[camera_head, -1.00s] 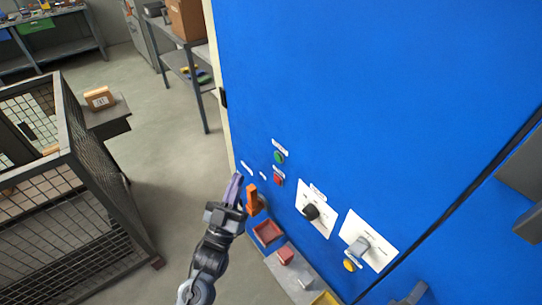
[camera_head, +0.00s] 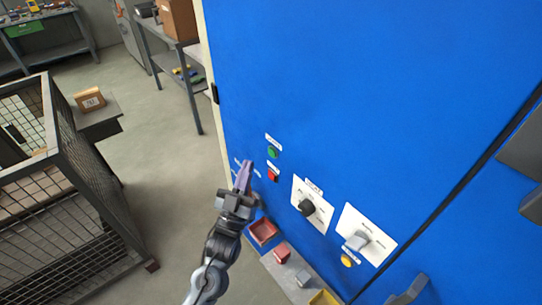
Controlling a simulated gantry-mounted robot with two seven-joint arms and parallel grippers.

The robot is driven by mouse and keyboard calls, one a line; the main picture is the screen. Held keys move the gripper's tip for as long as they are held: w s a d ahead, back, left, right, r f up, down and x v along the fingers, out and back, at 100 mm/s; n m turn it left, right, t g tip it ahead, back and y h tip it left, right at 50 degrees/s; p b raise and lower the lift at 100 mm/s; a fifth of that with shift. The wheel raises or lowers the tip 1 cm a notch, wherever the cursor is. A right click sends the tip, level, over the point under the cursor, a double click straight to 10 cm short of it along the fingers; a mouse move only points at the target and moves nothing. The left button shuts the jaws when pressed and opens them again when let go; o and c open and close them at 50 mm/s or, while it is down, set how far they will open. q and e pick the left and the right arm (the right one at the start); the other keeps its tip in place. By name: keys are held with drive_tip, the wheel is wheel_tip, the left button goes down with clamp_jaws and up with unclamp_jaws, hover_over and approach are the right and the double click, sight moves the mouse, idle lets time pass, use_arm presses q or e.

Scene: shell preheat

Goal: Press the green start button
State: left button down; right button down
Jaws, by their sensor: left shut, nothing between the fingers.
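The green start button (camera_head: 272,152) is on the blue cabinet front (camera_head: 370,100), under a small white label. A red button (camera_head: 273,175) sits just below it. My left gripper (camera_head: 243,174) is shut and empty, its purple-grey fingers pointing up, a little left of and below the green button in the picture. A gap shows between the fingertips and the button. My right gripper is not in view.
A black knob (camera_head: 306,207) and a grey switch (camera_head: 357,241) on white plates, with a yellow button (camera_head: 347,260), are right of the buttons. A ledge with a red tray (camera_head: 263,231) is below. A mesh cage (camera_head: 75,190) stands left, with clear floor between.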

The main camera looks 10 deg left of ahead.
sight(272, 152)
use_arm(q)
drive_tip(key=shift+w+d+b, duration=0.2)
drive_tip(key=shift+w+d, duration=0.4)
drive_tip(key=shift+w, duration=0.2)
drive_tip(key=shift+w+d+b, duration=0.2)
drive_tip(key=shift+w+d, duration=0.4)
drive_tip(key=shift+w, duration=0.2)
idle(0.7)
drive_tip(key=shift+w, duration=0.1)
drive_tip(key=shift+w+d, duration=0.25)
idle(0.4)
